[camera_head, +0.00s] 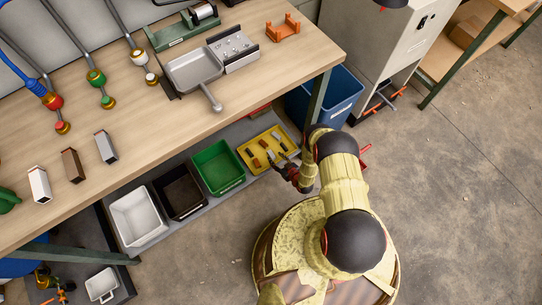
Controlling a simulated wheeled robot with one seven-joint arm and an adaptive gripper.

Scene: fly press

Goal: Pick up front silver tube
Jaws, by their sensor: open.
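Three short square tubes stand in a slanting row near the front edge of the wooden bench. One is pale silver-white (39,185), one is brown (73,166), and one is silver-grey (106,147). The pale one is nearest the left of the picture and the grey one is furthest right. My gripper (281,167) is open, over or beside the yellow tray below the bench edge, well to the right of the tubes. Its fingers are small in view, and I see nothing held between them.
White (115,212), black (160,200) and green (199,174) bins sit on a shelf below the bench, with the yellow tray (245,155). A metal pan (193,71) and fixtures stand at the bench's back right. Hanging tools are behind the tubes. Floor at right is clear.

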